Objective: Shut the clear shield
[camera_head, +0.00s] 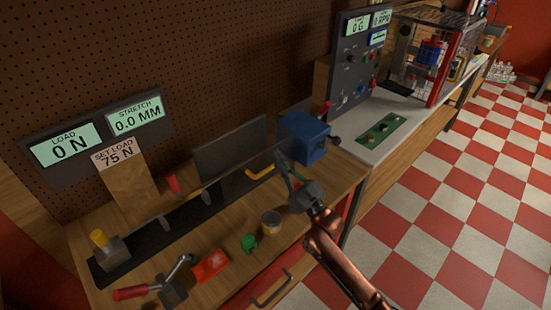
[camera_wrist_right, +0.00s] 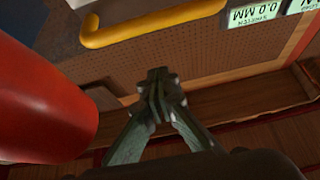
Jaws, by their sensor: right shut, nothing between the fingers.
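A dark see-through panel (camera_head: 230,150), which looks like the clear shield, stands upright behind the black rail on the wooden bench. A yellow bar handle (camera_head: 260,173) is near its lower right end. The handle also shows large at the top of the right wrist view (camera_wrist_right: 155,25). My right gripper (camera_head: 281,157) is just right of the handle and beside the blue block. In the right wrist view its fingertips (camera_wrist_right: 157,78) are together and empty, apart from the handle in the picture. My left gripper is out of view.
The blue block (camera_head: 304,138) is close to my right gripper. A red clamp (camera_head: 210,265), a green piece (camera_head: 248,243) and a small tub (camera_head: 271,222) lie in front of the rail. A large red cylinder (camera_wrist_right: 40,100) fills the wrist view's left. A clear-walled cage (camera_head: 440,50) stands at right.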

